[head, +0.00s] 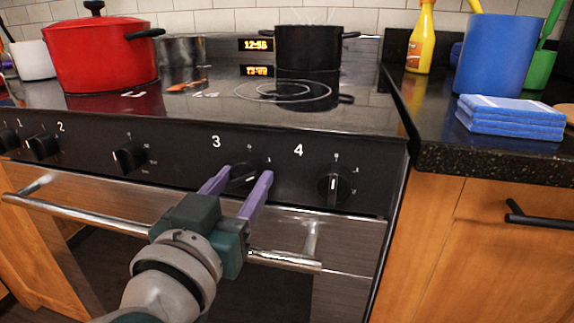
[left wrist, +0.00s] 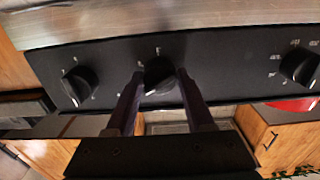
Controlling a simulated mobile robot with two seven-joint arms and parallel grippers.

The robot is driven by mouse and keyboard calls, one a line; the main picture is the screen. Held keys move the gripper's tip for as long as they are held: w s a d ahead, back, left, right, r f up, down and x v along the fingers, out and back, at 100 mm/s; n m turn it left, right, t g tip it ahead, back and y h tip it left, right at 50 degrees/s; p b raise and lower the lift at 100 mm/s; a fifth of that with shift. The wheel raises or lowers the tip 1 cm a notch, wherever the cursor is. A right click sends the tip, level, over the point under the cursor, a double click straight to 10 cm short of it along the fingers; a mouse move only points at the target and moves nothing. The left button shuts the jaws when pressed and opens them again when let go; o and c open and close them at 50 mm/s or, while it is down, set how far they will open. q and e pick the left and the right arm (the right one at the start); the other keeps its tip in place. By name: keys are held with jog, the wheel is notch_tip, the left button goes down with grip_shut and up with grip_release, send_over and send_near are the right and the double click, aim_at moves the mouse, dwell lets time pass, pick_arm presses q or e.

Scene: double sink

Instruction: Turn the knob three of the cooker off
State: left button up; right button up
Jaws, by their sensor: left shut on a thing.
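The cooker's black front panel (head: 80,150) carries a row of knobs with white numbers. Knob three (head: 243,173) is a black dial below the number 3. My left gripper (head: 240,182) has its two purple fingers on either side of this knob and is shut on it. In the left wrist view, knob three (left wrist: 158,74) sits between the fingertips, with a short white mark on its face. The fingers partly hide the knob in the head view, so its exact setting is hard to read. My right gripper is not in view.
Knob four (head: 334,187) is to the right, and another knob (head: 130,156) is to the left. The oven handle (head: 100,222) runs below the panel, under my left gripper. A red pot (head: 98,60) and a black pot (head: 302,48) stand on the cooktop.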

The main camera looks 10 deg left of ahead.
pick_arm(q)
grip_shut()
jog(key=shift+n, duration=0.3)
jog(key=shift+n+p, duration=0.35)
jog(key=shift+n, duration=0.55)
jog(key=n, duration=0.2)
jog(key=shift+n, duration=0.4)
jog(key=n, duration=0.3)
jog(key=shift+d+p, duration=0.1)
jog(key=shift+p, duration=0.25)
jog(key=shift+n, duration=1.9)
jog(key=o, duration=0.6)
grip_release()
